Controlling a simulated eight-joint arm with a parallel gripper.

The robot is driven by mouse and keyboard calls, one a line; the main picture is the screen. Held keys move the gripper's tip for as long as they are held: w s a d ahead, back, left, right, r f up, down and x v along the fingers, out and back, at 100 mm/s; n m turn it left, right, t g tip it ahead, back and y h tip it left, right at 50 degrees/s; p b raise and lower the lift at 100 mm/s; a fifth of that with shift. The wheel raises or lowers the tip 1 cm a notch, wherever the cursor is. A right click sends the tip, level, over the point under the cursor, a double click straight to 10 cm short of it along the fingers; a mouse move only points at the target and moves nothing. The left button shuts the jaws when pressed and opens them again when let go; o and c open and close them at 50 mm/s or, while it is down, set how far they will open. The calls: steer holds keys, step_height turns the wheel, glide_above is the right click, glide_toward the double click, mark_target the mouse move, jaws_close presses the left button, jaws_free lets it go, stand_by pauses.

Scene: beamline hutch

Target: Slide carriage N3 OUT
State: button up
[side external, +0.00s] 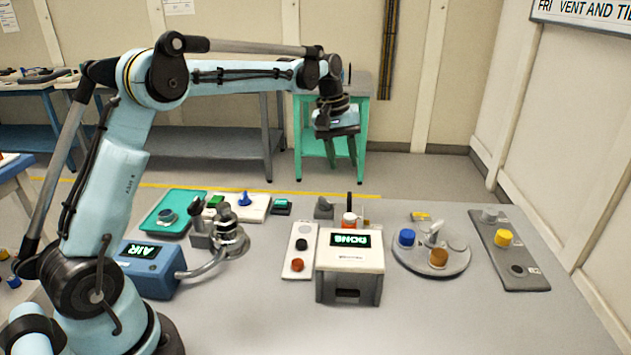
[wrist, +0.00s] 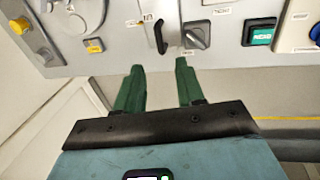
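My gripper (side external: 346,163) hangs high above the far side of the table in the side view. In the wrist view its two green fingers (wrist: 160,82) are apart with nothing between them. Beyond the fingertips stands a black upright handle (wrist: 160,36), beside a small label that seems to end in 3. The handle appears as a thin black post (side external: 349,202) behind the white-topped box in the side view. I cannot tell for certain whether it belongs to carriage N3, and the carriage body is hidden behind the box. The gripper touches nothing.
A grey block with a knob (wrist: 195,36) and a green-display box (wrist: 260,32) stand beside the handle. The white-topped box (side external: 350,257) is in front. A round tray (side external: 432,270) with coloured caps and a grey strip (side external: 528,279) lie right. A blue AIR box (side external: 150,270) stands left.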

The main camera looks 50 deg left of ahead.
steer(key=shift+s+a+r, duration=0.15)
steer(key=shift+r, duration=0.85)
steer(key=shift+s+a+r, duration=0.15)
steer(key=shift+r, duration=0.8)
steer(key=s+d+r+m+t+y, duration=0.1)
steer(key=s+d+m, duration=0.15)
steer(key=s, duration=0.25)
steer(key=s+d+r+m+t, duration=0.2)
steer(key=s+d, duration=0.1)
steer(key=s, duration=0.2)
steer(key=s+d+f+m+t, duration=0.2)
steer(key=s+f, duration=0.5)
steer(key=s, duration=0.4)
steer(key=shift+s+d+f+m+t+y, duration=0.15)
steer(key=shift+s+d+m+t+y, duration=0.2)
steer(key=shift+d+m, duration=0.65)
steer(key=shift+a+m, duration=0.25)
steer(key=shift+a, duration=0.05)
